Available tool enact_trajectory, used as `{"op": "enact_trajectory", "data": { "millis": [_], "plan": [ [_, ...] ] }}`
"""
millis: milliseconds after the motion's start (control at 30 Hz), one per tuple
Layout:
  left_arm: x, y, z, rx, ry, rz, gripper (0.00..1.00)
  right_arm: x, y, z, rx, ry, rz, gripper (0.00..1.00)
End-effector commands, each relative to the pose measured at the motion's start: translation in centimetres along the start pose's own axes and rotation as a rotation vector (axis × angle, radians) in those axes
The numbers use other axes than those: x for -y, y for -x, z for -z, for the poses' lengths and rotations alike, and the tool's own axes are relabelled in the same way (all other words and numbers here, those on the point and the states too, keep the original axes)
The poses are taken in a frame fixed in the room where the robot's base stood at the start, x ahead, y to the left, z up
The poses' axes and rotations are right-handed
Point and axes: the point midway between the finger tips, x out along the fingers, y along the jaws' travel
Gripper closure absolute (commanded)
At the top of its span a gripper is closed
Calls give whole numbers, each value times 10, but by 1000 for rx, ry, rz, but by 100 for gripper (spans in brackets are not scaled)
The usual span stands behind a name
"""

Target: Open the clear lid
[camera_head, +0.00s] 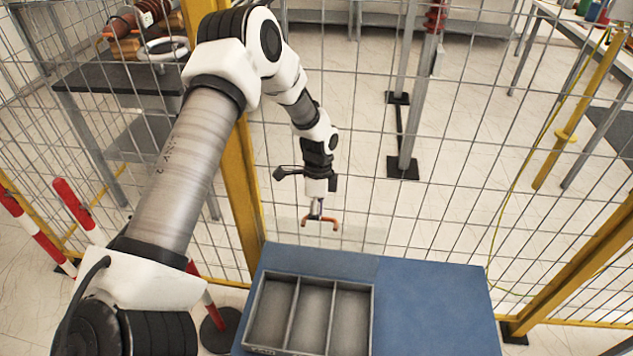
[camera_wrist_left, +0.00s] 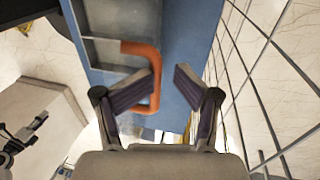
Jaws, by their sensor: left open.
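The clear lid (camera_head: 350,243) shows as a faint see-through panel beyond the back of the grey tray (camera_head: 373,315); its exact tilt is hard to tell. Its orange handle (camera_head: 321,222) lies just below my left gripper (camera_head: 318,208). In the left wrist view the C-shaped orange handle (camera_wrist_left: 141,48) lies in front of my left gripper (camera_wrist_left: 164,78). The fingers are spread, and the left-hand finger overlaps part of the handle. Whether it touches the handle is unclear. My right gripper is out of view.
The tray has three compartments that look empty and stands on a blue tabletop (camera_head: 435,310), clear on the right. A wire mesh fence (camera_head: 440,210) with yellow posts (camera_head: 238,190) runs close behind the table. A red-and-white pole (camera_head: 80,208) stands at left.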

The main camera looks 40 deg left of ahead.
Motion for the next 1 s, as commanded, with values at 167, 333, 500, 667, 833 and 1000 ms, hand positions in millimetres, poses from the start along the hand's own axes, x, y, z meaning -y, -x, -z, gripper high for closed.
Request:
{"op": "enact_trajectory", "data": {
  "millis": [167, 333, 500, 667, 833, 1000],
  "plan": [
    [0, -1, -1, 2, -3, 0, 63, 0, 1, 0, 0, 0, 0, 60],
    [0, 0, -1, 2, -4, 1, 63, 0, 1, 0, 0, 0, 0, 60],
    [0, 0, -1, 3, -4, 1, 63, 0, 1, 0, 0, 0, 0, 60],
    [0, 1, -1, 3, -4, 1, 63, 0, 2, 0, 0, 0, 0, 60],
    [0, 10, 0, 2, -5, 2, 63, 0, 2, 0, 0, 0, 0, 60],
    [0, 48, 1, 0, -4, 7, 63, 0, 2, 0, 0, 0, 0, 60]
  ]
}}
